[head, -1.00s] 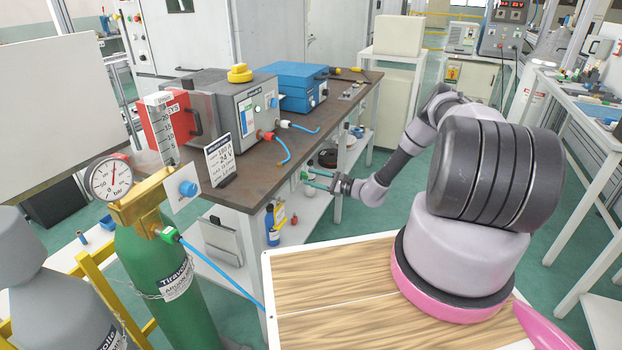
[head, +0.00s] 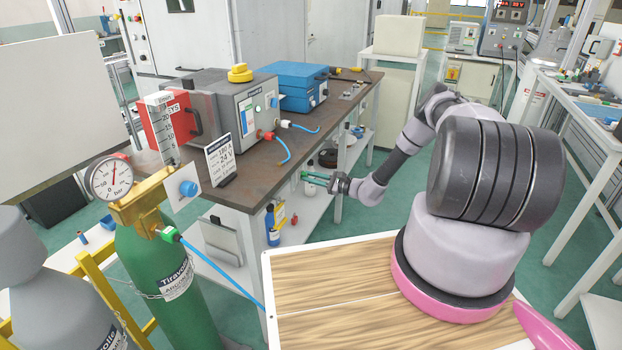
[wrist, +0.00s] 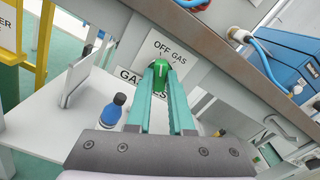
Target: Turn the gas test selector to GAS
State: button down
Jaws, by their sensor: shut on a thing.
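The gas test selector is a green knob (wrist: 160,73) with a white line, in the wrist view. It sits on a white plate (wrist: 178,46) marked OFF on the left and GAS on the right, below the bench top's edge. The white line points roughly up toward the lettering; its exact setting is hard to tell. My gripper (wrist: 161,80) has its teal fingers shut on the knob, one on each side. In the head view my gripper (head: 305,176) is at the bench's front side, and the knob is too small to read there.
The workbench (head: 250,185) carries a grey machine (head: 255,105) and a blue case (head: 290,75). A blue bottle (wrist: 113,108) stands on the lower shelf. A green gas cylinder (head: 165,265) with a gauge (head: 110,178) and blue hose stands at the left.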

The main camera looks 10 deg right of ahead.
jog(key=m, duration=1.1)
jog(key=shift+d, duration=0.1)
dwell(0.5)
jog(key=c, duration=0.8)
grip_release()
jog(key=shift+d, duration=0.1)
jog(key=v, duration=1)
jog(key=shift+s+d, duration=0.2)
